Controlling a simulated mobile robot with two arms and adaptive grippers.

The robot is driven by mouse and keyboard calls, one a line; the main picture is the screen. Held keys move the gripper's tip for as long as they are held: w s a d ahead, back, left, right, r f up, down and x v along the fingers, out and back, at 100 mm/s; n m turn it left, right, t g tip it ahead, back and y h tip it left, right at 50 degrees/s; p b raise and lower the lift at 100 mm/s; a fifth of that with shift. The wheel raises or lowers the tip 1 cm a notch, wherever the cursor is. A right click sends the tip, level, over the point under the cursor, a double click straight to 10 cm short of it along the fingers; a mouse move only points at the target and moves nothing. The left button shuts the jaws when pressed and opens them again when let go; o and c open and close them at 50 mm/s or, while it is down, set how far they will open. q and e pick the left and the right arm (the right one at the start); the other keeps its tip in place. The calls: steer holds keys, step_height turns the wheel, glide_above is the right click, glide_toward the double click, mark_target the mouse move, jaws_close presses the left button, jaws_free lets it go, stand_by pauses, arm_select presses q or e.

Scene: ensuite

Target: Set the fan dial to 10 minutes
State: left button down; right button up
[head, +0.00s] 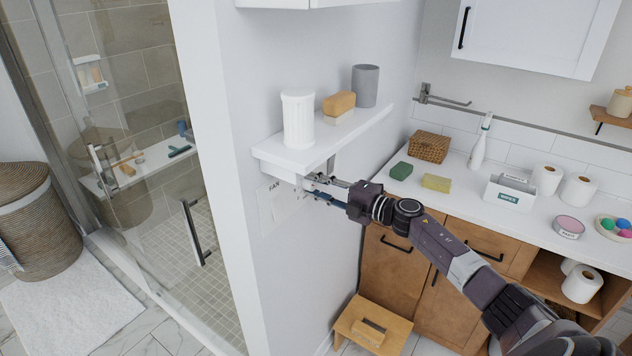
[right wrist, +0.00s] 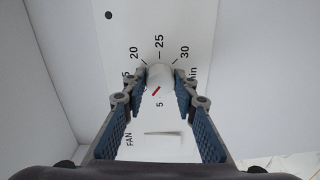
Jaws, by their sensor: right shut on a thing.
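The fan timer plate (head: 268,212) is on the white wall just below the shelf, and it fills the middle of the right wrist view (right wrist: 120,28). Its pale round dial (right wrist: 160,71) has a red mark slanting to the lower left, just left of the printed 5. The numbers 20, 25 and 30 show above the dial; a partly hidden number ending in 5 is at left, and no 10 is visible. My right gripper (right wrist: 168,88) is shut on the dial, a blue-padded finger on each side. It also reaches the plate in the head view (head: 312,187). My left gripper is out of view.
A wall shelf (head: 266,154) with a white canister (head: 298,118), a soap bar on a dish (head: 339,106) and a grey cup (head: 365,86) is close above my right gripper. A counter (head: 462,212) lies to the right; a wooden stool (head: 400,331) stands below.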

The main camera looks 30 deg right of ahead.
steer(key=shift+m, duration=0.6)
steer(key=o, duration=1.2)
steer(key=shift+c, duration=0.2)
steer(key=shift+s+d, duration=0.1)
steer(key=v, duration=1.1)
steer(key=shift+s+d, duration=0.2)
steer(key=shift+s, duration=0.15)
